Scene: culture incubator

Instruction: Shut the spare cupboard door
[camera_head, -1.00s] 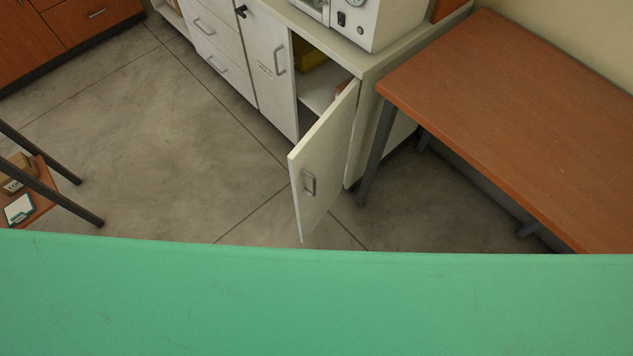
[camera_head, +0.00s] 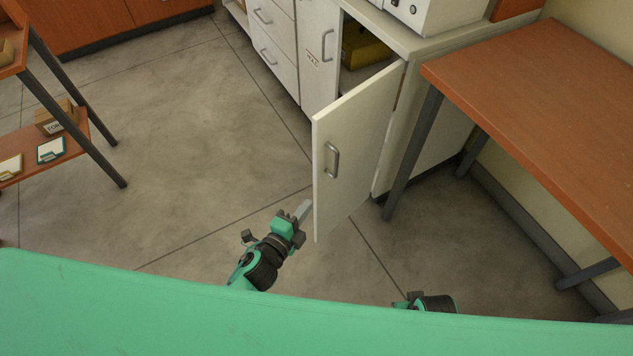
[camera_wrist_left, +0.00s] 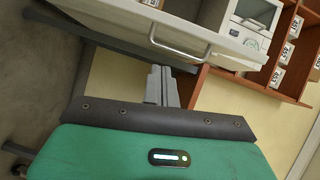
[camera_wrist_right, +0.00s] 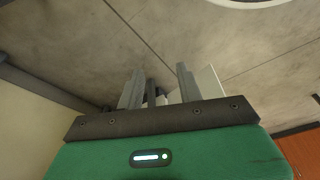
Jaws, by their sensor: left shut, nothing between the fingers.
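The white cupboard door (camera_head: 352,150) stands wide open in the head view, swung out from the right end of the cabinet. Its grey handle (camera_head: 332,160) is on the face towards me. My left gripper (camera_head: 304,210) is shut and empty, beside the door's lower free edge; I cannot tell whether it touches. In the left wrist view its closed fingers (camera_wrist_left: 161,86) are below a white panel with a handle (camera_wrist_left: 180,40). My right gripper shows its fingers apart in the right wrist view (camera_wrist_right: 158,88); only part of that arm shows in the head view.
The open compartment holds a yellow object (camera_head: 364,48). A brown table (camera_head: 540,100) stands right of the door, its dark leg (camera_head: 412,150) close to the cabinet. A shelf rack with small boxes (camera_head: 55,118) is at the left. The floor (camera_head: 190,150) between is clear.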

